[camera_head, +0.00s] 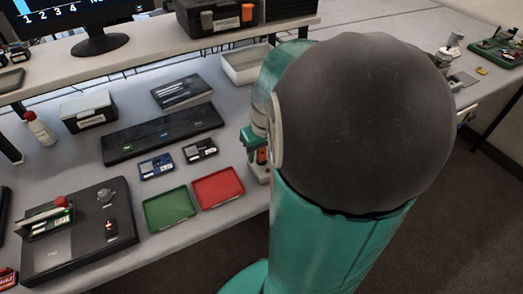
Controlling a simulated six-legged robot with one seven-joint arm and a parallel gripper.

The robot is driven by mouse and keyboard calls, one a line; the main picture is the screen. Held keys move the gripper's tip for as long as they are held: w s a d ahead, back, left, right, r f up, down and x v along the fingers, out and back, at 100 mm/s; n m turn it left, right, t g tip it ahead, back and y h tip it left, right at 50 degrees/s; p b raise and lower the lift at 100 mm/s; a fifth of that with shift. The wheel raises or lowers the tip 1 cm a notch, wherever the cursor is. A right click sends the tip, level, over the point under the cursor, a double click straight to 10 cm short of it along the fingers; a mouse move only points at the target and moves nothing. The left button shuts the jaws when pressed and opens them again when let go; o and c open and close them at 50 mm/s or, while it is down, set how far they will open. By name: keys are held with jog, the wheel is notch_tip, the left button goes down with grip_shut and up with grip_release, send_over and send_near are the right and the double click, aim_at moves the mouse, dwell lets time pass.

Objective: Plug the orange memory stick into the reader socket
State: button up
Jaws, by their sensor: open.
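My teal arm with its large dark joint fills the middle and right of the view. The end of my arm, with my gripper (260,172), shows only partly at the joint's left edge. It is open; its fingertips are mostly hidden. A small orange patch (262,156) shows beside it, and I cannot tell whether it is the orange memory stick. I cannot identify the reader socket for certain. A blue device (156,166) and a black device (200,149) lie on the grey table. A dark panel (75,255) at lower left carries a green board, a knob and a small black part.
A green tray (170,209) and a red tray (218,188) lie in front of the devices. A long black bar (163,131), a black case (183,91), a box (88,111) and a white bottle (39,129) stand behind. A raised shelf with a monitor crosses the back.

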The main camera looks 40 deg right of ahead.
notch_tip(320, 180, up, 14)
jog(key=s, duration=0.2)
jog(key=shift+a+f, duration=0.15)
jog(key=shift+a, duration=0.15)
dwell(0.4)
jog(key=s+a+n+t, duration=0.2)
jog(key=a+n+t, duration=0.1)
jog(key=a, duration=1.9)
jog(key=shift+s+a+t+y, duration=0.15)
jog(key=shift+s+t+y, duration=0.15)
jog(key=shift+t, duration=0.1)
